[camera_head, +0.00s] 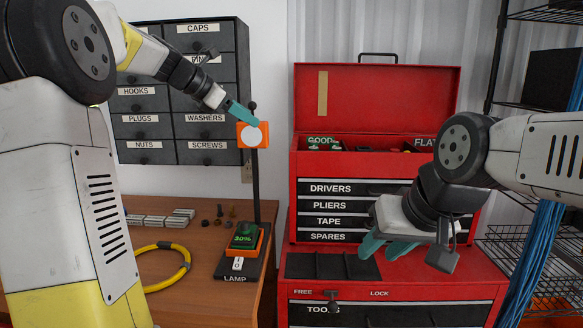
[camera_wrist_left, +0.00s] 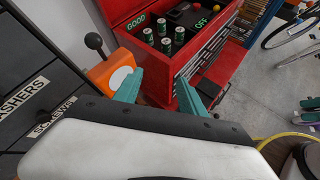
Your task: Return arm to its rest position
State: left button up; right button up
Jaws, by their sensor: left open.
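My left gripper (camera_head: 240,112) is raised in front of the drawer cabinet, beside the orange lamp head (camera_head: 253,134). Its teal fingers are open with nothing between them in the left wrist view (camera_wrist_left: 160,92). The lamp head with its white disc (camera_wrist_left: 112,74) is by the left finger there; I cannot tell whether they touch. My right gripper (camera_head: 386,246) hangs in front of the red tool chest (camera_head: 375,90), above its lower top. Its teal fingers stand apart and appear empty.
The lamp base (camera_head: 238,268) stands on the wooden bench (camera_head: 195,285), with a small screen reading 30%. A yellow cable coil (camera_head: 185,262) lies left of it. The labelled drawer cabinet (camera_head: 205,100) hangs behind. Blue cables (camera_head: 530,265) and wire shelving (camera_head: 510,245) are at right.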

pick_arm(q)
jog(key=s+f+m+y, duration=0.2)
jog(key=s+f+m, duration=0.4)
jog(key=s, duration=0.5)
jog(key=s+f+m+y, duration=0.2)
jog(key=s+f+m, duration=0.3)
jog(key=s+m, duration=0.4)
jog(key=s+f+m+g+y, duration=0.1)
jog(key=s+f+m, duration=0.5)
jog(key=s, duration=0.6)
jog(key=shift+s+a+f+m+y, duration=0.2)
jog(key=shift+s+f+m+y, duration=0.3)
jog(key=shift+m, duration=0.7)
